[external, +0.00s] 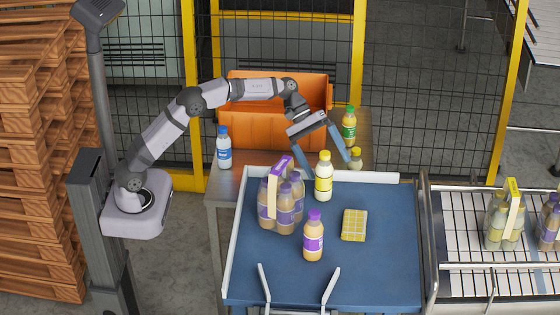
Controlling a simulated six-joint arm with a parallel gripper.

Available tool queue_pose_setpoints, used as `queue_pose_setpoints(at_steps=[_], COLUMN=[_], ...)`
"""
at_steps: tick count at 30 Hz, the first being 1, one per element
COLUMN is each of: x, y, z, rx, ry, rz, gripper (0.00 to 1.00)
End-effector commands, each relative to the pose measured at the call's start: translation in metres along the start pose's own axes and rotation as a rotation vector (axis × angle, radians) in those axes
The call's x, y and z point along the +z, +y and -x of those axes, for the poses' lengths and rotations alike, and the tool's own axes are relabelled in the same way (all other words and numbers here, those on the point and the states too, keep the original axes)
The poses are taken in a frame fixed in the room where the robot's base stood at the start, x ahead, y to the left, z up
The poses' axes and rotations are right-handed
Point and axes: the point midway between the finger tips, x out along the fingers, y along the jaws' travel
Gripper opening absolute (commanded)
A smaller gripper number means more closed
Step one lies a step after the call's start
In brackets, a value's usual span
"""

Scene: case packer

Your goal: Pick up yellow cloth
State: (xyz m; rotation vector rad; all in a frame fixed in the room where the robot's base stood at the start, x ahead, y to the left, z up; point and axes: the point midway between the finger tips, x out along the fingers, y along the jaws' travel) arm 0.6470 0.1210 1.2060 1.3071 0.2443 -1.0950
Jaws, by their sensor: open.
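The yellow cloth (354,225) is a small folded, checked square lying flat on the blue table top (385,275), right of the middle. My gripper (328,170) is open above the back part of the table, up and to the left of the cloth and apart from it. Its two blue fingers point down. A bottle with a yellow cap and yellow label (323,178) shows between the fingers in the picture; I cannot tell whether they touch it. Nothing lies on the cloth.
A purple-capped bottle (313,238) stands left of the cloth, with a banded bottle pack (268,205) behind it. An orange crate (260,128), a blue-capped bottle (224,150) and a green-capped bottle (349,126) stand behind. A conveyor (500,282) runs at right. The table's right side is clear.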

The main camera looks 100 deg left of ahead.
Motion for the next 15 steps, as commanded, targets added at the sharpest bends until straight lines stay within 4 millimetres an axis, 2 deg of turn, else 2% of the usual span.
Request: queue_pose_setpoints(at_steps=[1, 5, 10, 12, 15], x=[0.003, 0.008, 0.04, 0.059, 0.087], y=[0.017, 0.045, 0.092, 0.104, 0.099], z=[0.002, -0.007, -0.027, -0.041, -0.072], rx=[-0.041, -0.16, -0.313, -0.367, -0.435], ry=[0.067, 0.218, 0.381, 0.422, 0.429], rz=[-0.14, -0.477, -0.915, -1.053, -1.154], gripper=[1.0, 1.0, 1.0, 1.0, 1.0])
